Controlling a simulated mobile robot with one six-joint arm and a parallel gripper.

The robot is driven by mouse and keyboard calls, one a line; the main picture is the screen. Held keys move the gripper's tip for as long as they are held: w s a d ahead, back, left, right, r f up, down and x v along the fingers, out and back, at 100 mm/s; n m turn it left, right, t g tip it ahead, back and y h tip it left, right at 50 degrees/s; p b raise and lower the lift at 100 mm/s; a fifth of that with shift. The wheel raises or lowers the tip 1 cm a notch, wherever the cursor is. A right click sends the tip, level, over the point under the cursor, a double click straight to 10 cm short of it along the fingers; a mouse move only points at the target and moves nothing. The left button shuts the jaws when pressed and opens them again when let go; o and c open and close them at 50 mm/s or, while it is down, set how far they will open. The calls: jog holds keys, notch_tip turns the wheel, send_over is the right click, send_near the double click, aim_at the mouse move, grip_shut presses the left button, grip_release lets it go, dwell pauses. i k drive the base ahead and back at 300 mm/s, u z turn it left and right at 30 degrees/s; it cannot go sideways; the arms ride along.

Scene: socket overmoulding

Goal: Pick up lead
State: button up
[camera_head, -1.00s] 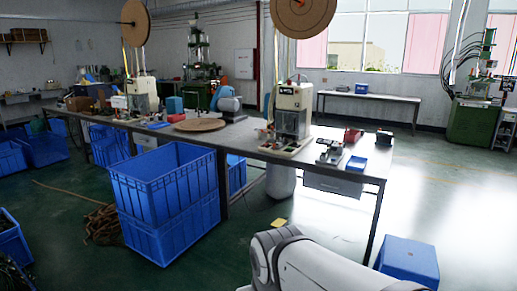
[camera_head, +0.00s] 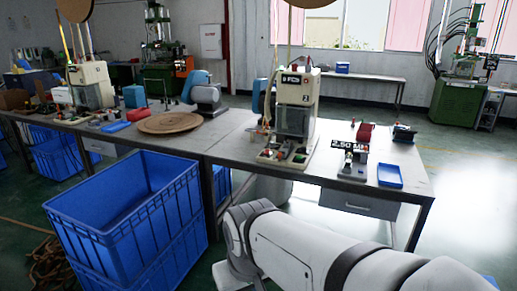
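I cannot make out a lead for certain; small items on the long workbench (camera_head: 232,146) are too small to tell. A beige machine (camera_head: 295,104) marked 2 stands on the bench, with small coloured parts at its base. To its right are a small device with a "2.50" sign (camera_head: 348,146) and a shallow blue tray (camera_head: 390,174). My white arm crosses the lower right of the view, in front of the bench. My gripper does not show, so its state is hidden.
Stacked blue crates (camera_head: 130,210) stand on the floor before the bench at left. A round brown disc (camera_head: 169,123) lies on the bench. Green machines and a back table (camera_head: 360,75) stand farther off. The floor at right is clear.

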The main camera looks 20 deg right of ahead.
aim_at(347, 160)
jog(key=z, duration=0.05)
jog(key=i, duration=0.45)
jog(key=z, duration=1.25)
jog(key=i, duration=2.45)
jog(key=z, duration=0.85)
